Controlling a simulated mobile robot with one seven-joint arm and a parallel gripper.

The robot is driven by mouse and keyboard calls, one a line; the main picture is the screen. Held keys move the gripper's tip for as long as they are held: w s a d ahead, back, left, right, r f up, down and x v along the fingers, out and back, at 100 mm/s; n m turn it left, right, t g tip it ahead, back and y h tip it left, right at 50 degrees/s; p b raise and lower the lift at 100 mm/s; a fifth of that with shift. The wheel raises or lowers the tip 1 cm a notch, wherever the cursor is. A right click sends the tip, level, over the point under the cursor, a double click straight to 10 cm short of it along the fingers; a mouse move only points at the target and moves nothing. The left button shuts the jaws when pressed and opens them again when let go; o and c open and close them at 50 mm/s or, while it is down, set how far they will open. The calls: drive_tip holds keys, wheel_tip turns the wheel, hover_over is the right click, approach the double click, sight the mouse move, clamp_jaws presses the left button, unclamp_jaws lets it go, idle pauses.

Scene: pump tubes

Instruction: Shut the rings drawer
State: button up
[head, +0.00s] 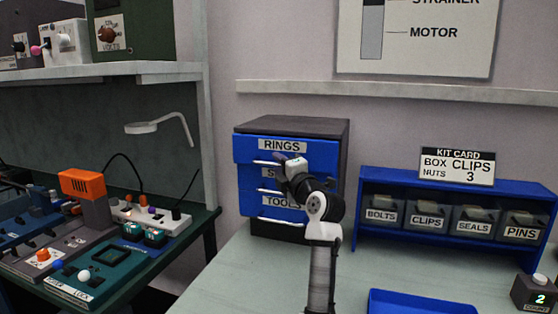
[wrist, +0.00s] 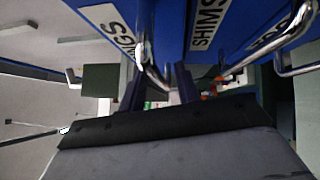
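The rings drawer (head: 270,149) is the blue top drawer of a dark cabinet (head: 300,126). Its front stands slightly forward of the drawers below, so it looks a little open. My gripper (head: 283,168) is at the right part of this drawer's front, near its handle (head: 263,163). In the wrist view, the rings drawer front (wrist: 105,12) is at the top, with its label partly cut off. Its metal handle (wrist: 147,62) reaches down between my gripper's dark fingers (wrist: 159,88). The fingers are apart. Whether they touch the handle is unclear.
Below are the shims drawer (head: 250,175), partly behind my arm, and the tools drawer (head: 262,203). A blue rack (head: 452,245) of labelled bins stands right, with a blue tray (head: 420,303) in front. A bench with devices (head: 110,265) is at left. The table between cabinet and tray is clear.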

drive_tip(key=shift+w+a+r, duration=0.1)
drive_tip(key=shift+w+a, duration=0.05)
drive_tip(key=shift+w, duration=0.2)
drive_tip(key=shift+c, duration=0.3)
clamp_jaws()
drive_tip(key=shift+w+d+b, duration=0.25)
drive_tip(key=shift+w+b, duration=0.3)
drive_tip(key=shift+w, duration=0.1)
drive_tip(key=shift+w+d+b, duration=0.2)
drive_tip(key=shift+w+b, duration=0.3)
drive_tip(key=shift+w, duration=0.1)
drive_tip(key=shift+o, duration=0.3)
unclamp_jaws()
